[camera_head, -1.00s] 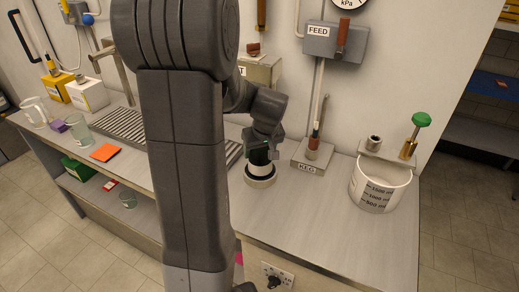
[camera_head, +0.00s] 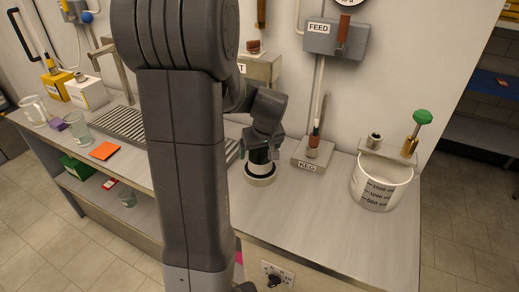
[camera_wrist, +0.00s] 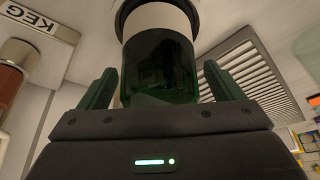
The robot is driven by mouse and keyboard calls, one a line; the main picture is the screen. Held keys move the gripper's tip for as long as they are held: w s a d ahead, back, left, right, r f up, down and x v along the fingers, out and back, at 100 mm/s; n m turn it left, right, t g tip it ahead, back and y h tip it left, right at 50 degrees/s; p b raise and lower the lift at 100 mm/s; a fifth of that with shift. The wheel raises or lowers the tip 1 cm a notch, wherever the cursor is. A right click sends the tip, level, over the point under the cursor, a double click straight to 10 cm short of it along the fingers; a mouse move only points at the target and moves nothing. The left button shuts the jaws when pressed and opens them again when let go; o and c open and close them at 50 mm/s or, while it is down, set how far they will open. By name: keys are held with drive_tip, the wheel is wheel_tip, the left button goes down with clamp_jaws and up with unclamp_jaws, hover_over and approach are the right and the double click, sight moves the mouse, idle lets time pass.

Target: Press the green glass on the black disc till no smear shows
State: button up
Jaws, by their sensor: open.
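The green glass (camera_wrist: 160,70) is very dark and fills the middle of the wrist view, between my fingers. A pale band shows beyond its far end. In the head view the glass (camera_head: 259,157) is mostly hidden by my gripper (camera_head: 261,155). My gripper is open, with one green finger on each side of the glass. Any smear is hidden.
The KEG block (camera_head: 313,158) with its upright handle stands just right of the base. A white measuring tub (camera_head: 374,195) with a green-knobbed tap is further right. A slotted drain grate (camera_head: 120,124) lies left. The front right counter is clear.

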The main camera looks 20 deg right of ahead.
drive_tip(key=v, duration=1.3)
drive_tip(key=shift+s+r, duration=0.15)
drive_tip(key=shift+r, duration=0.2)
drive_tip(key=x, duration=1.4)
drive_tip(key=shift+r, duration=0.2)
drive_tip(key=shift+s, duration=0.1)
